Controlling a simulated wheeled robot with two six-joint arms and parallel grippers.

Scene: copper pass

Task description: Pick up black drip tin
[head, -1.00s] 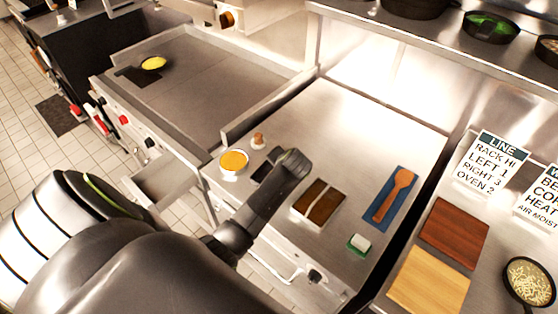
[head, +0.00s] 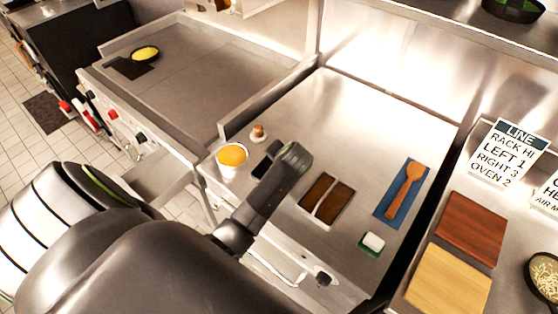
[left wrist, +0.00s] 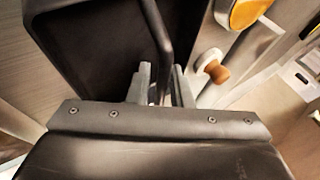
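The black drip tin (head: 261,167) stands on the steel counter, mostly hidden behind my left arm in the head view. In the left wrist view the tin (left wrist: 95,45) fills the upper left, with its dark rim running down between the fingers. My left gripper (left wrist: 163,85) has one finger on each side of that rim, with a narrow gap showing beside it, so it looks open around the wall. In the head view my left wrist is over the counter and its fingertips are hidden. My right gripper is not in view.
A tub of yellow-orange content (head: 232,158) and a small wooden-topped shaker (head: 258,133) stand close to the tin. A two-part brown container (head: 327,198), a white block on green (head: 372,243) and a wooden spoon on a blue mat (head: 404,192) lie right. The counter's back is clear.

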